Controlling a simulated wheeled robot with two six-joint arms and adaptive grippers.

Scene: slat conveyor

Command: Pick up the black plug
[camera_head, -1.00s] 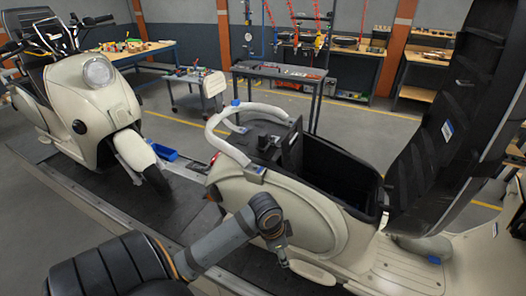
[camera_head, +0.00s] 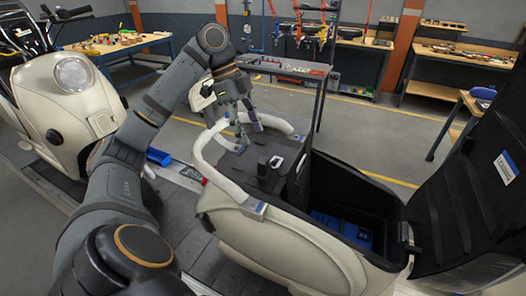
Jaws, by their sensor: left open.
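My left gripper (camera_head: 244,121) is open and points down above the rear of the cream scooter (camera_head: 285,245), close to its white curved grab rail (camera_head: 203,152). I see nothing held in it. Below it and to the right, a small black block (camera_head: 262,169) stands on the scooter's dark rear deck, beside a white-marked piece (camera_head: 277,161). I cannot tell for sure whether this block is the black plug. The gripper appears apart from it. My right gripper is not in view.
The scooter's seat (camera_head: 462,205) is raised at the right. Its open storage bay (camera_head: 335,190) holds something blue (camera_head: 345,228). Another scooter (camera_head: 75,95) stands at the left. A metal table (camera_head: 290,69) and workbenches stand behind, past open floor.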

